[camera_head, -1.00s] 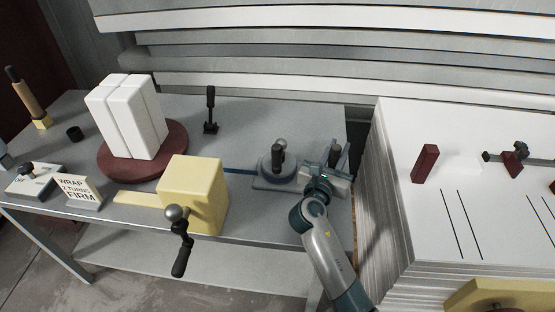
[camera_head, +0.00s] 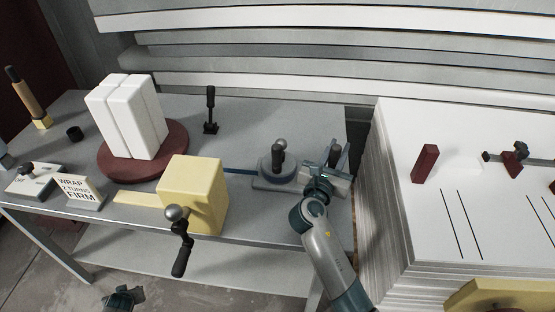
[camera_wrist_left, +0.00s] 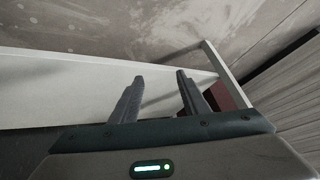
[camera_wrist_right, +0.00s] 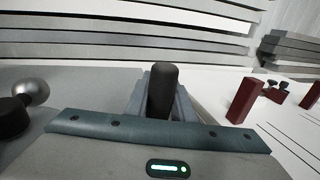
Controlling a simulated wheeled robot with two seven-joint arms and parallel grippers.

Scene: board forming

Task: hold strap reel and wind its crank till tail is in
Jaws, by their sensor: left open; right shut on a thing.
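The strap reel (camera_head: 272,180) sits on the grey bench near its right end, a round body on a grey base. A short blue strap tail (camera_head: 238,171) runs from it to the left, towards the yellow block. A dark upright knob (camera_head: 278,155) and a grey ball stand on top of the reel. My right gripper (camera_head: 334,162) is at the reel's right side. It is shut on a dark upright handle (camera_wrist_right: 162,88), clear in the right wrist view. My left gripper (camera_head: 122,298) is low at the bottom left, in front of the bench. Its fingers (camera_wrist_left: 155,95) are apart and empty.
A yellow block (camera_head: 190,190) with a hanging crank (camera_head: 180,240) stands at the bench's front edge, left of the reel. A white wrapped stack (camera_head: 125,115) stands on a red turntable (camera_head: 172,160). A tall sheet stack (camera_head: 400,200) is at right.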

